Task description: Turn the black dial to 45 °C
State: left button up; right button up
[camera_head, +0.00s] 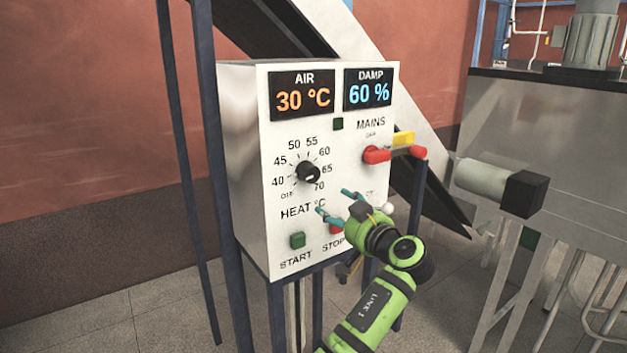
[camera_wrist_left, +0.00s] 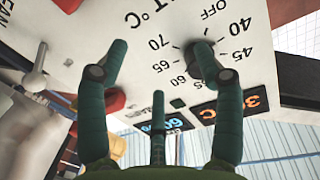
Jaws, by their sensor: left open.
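The black dial (camera_head: 308,172) sits on the white front of the control box, inside a ring of marks from OFF through 40, 45 and up to 70. Its pointer direction is too small to read surely. My left gripper (camera_head: 333,201) is open and empty, with its teal fingers just below and right of the dial. In the left wrist view, the dial (camera_wrist_left: 203,62) shows upside down, partly hidden behind the right finger. The gripper (camera_wrist_left: 172,62) has its fingers spread there, and the dial lies off-centre towards the right finger. I cannot tell whether that finger touches it.
The control box (camera_head: 246,190) has AIR 30 °C (camera_head: 303,98) and DAMP 60 % (camera_head: 369,92) displays. A red MAINS handle (camera_head: 378,155) juts out at right. The green START button (camera_head: 297,240) and red STOP button (camera_head: 336,229) sit below, STOP close to my gripper.

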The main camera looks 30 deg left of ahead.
aim_at(314, 177)
pick_arm(q)
notch_tip(314, 177, up, 6)
jog(key=s+n+g+y, duration=0.1)
jog(key=s+n, duration=0.1)
jog(key=n, duration=0.1)
jog(key=p+x, duration=0.1)
jog(key=x, duration=0.1)
jog(key=p+x, duration=0.3)
jog(key=x, duration=0.1)
jog(key=shift+a+r+p, duration=0.2)
jog(key=shift+r+p, duration=0.05)
jog(key=shift+p, duration=0.15)
jog(key=shift+w+a+f, duration=0.15)
jog(key=shift+a, duration=0.4)
jog(key=shift+w+f, duration=0.1)
pick_arm(e)
jog(key=r, duration=0.3)
jog(key=w+r, duration=0.1)
jog(key=r, duration=0.1)
jog(key=shift+r, duration=0.3)
jog(key=shift+s+d, duration=0.1)
pick_arm(q)
jog(key=c, duration=1.1)
jog(key=shift+c, duration=0.2)
pick_arm(e)
jog(key=shift+s, duration=0.15)
